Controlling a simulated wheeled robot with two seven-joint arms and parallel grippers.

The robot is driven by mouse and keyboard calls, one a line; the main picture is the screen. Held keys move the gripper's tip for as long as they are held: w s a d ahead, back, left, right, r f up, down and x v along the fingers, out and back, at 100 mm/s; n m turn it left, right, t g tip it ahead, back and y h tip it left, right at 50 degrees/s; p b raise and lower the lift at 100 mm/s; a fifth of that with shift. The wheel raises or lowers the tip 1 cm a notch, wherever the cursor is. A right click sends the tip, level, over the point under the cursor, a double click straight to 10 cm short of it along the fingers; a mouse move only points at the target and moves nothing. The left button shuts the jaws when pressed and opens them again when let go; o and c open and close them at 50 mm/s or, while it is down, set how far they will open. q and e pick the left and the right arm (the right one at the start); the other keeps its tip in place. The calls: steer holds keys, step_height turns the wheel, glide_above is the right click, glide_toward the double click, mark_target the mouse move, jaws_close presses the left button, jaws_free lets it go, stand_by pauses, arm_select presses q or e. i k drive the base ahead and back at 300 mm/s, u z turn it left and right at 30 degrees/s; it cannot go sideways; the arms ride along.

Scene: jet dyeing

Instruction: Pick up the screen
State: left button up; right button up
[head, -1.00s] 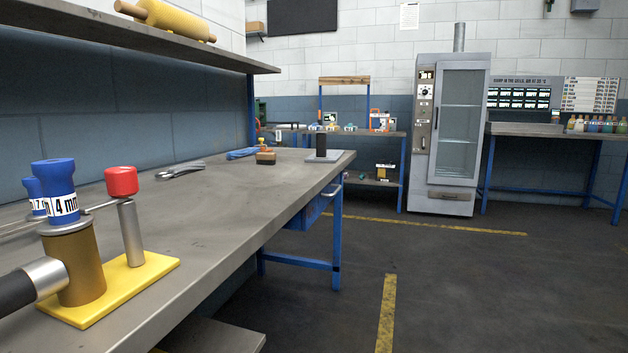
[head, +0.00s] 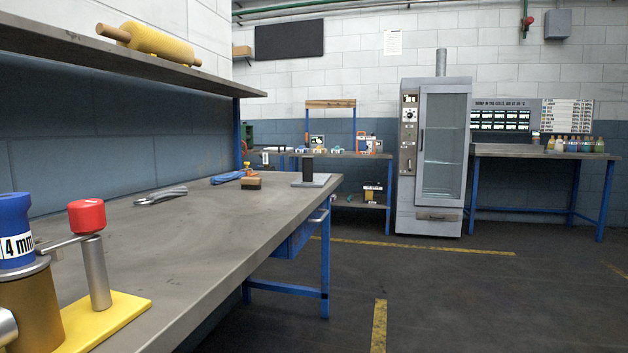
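I cannot make out with certainty which thing is the screen. A dark flat rectangular panel (head: 289,40) hangs high on the far white wall. A panel of small lit displays (head: 501,120) stands on the wall behind the right-hand bench. Neither of my grippers shows in the head view.
A grey workbench (head: 215,215) runs along the left, with a yellow-based tool (head: 115,318), a wrench (head: 161,195) and a black-handled plate (head: 309,178). A shelf (head: 100,56) holds a yellow roller (head: 155,43). A glass-door cabinet (head: 432,158) and bottle bench (head: 535,152) stand behind. The floor at right is open.

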mark_target(309, 179)
steer(key=z, duration=0.45)
steer(key=i, duration=0.8)
steer(key=z, duration=0.3)
